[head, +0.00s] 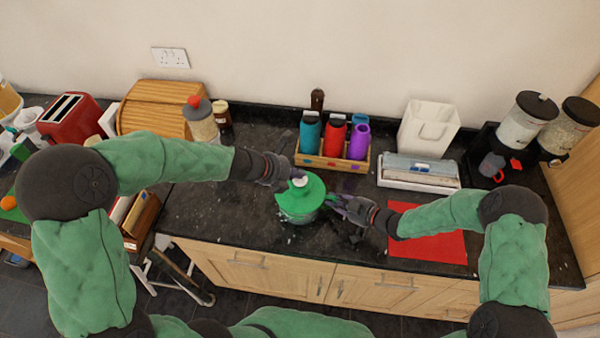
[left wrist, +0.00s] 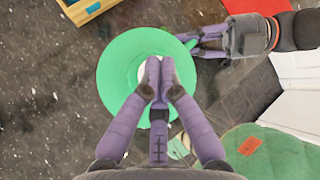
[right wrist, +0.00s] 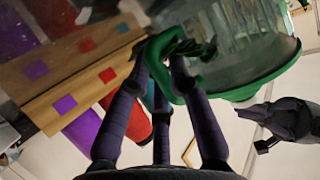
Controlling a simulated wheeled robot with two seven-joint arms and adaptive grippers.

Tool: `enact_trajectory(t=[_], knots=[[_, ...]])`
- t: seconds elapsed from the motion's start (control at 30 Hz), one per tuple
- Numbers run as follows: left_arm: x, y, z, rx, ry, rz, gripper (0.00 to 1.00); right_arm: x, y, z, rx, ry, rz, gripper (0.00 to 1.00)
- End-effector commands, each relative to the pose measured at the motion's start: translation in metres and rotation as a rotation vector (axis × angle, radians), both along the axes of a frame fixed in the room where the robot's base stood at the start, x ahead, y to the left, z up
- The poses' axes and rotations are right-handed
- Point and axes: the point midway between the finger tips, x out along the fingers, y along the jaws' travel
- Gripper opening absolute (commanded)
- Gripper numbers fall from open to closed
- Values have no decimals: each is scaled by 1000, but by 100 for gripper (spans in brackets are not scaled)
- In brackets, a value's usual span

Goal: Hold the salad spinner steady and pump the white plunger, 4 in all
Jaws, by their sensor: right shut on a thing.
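The salad spinner (head: 300,197) has a green lid and a clear bowl and stands on the dark counter. Its white plunger (head: 299,181) is at the lid's middle. My left gripper (head: 287,176) is over the lid; in the left wrist view its fingertips (left wrist: 156,78) are together directly over the white plunger and partly hide it. I cannot tell whether they touch it. My right gripper (head: 338,203) is at the spinner's right side. In the right wrist view its fingers (right wrist: 165,58) are shut on the spinner's green handle (right wrist: 160,75), beside the clear bowl (right wrist: 230,45).
A wooden caddy (head: 332,163) with several coloured bottles stands behind the spinner. A red mat (head: 428,240) lies to the right. A box of wrap (head: 420,172) and a white container (head: 428,128) stand at the back right. The counter's front edge is close to the spinner.

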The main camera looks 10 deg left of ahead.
Motion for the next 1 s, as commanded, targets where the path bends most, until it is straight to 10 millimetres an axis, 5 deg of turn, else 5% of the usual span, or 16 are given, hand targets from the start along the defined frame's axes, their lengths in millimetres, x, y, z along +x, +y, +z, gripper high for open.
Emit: enact_trajectory(t=[0.43,1.0], knots=[[-1,0,-2,1,5,-1,0,1,0,1,1,-2,-1,0],[-1,-1,28,0,2,-3,0,1,0,1,1,-2,-1,0]])
